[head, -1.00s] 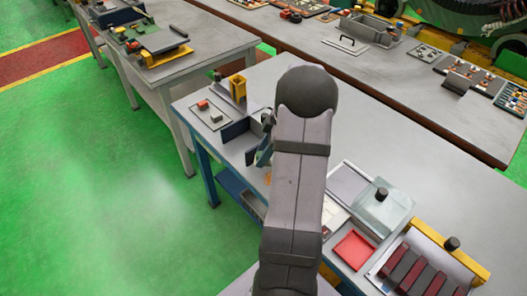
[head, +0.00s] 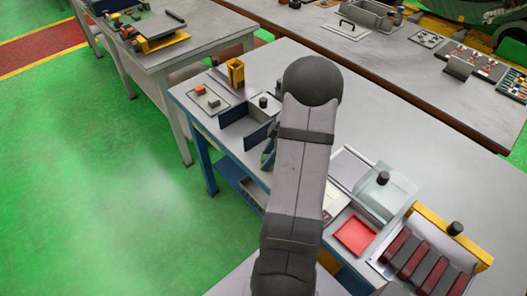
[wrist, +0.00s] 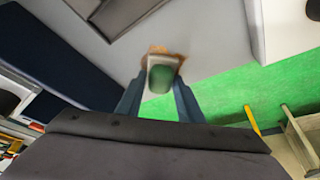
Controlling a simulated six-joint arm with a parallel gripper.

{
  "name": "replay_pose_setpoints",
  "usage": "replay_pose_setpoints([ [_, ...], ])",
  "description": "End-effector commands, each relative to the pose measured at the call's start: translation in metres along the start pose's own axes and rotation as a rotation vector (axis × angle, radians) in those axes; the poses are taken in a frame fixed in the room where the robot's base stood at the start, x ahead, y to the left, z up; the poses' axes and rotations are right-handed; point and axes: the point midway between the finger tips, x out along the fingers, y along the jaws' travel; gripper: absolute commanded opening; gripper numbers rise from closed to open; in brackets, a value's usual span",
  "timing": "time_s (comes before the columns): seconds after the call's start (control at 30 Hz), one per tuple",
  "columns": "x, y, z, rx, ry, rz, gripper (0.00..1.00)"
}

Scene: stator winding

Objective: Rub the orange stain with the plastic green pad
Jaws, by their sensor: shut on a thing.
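My gripper (wrist: 158,100) is shut on the green pad (wrist: 161,76), a small block with a grey rim and a green face, in the wrist view. An orange-brown patch (wrist: 166,52), which looks like the orange stain, shows around the pad's far edge on the grey table top. The pad overlaps it in this view; I cannot tell whether they touch. In the head view my arm hides the pad and the stain. Only a blue part of my gripper (head: 268,158) shows there, beside the arm over the table's left side.
A red tray (head: 355,236), a glassy lidded case (head: 385,195) and a rack of dark red bars (head: 425,265) lie to the right. The table's left edge is near.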

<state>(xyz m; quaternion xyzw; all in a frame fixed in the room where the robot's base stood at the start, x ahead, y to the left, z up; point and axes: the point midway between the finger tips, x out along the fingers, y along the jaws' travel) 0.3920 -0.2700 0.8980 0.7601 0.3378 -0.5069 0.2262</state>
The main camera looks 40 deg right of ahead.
Motion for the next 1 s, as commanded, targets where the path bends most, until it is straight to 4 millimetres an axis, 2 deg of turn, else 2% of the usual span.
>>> replay_pose_setpoints([
  [0.63, -0.016, -0.045, 0.037, 0.003, -0.001, -0.001, 0.13],
  [0.7, -0.02, -0.045, 0.035, 0.0, 0.0, -0.004, 0.13],
  [0.77, -0.013, -0.04, 0.033, -0.002, 0.0, -0.004, 0.13],
  [1.0, -0.009, -0.023, 0.019, -0.001, -0.001, -0.002, 0.13],
])
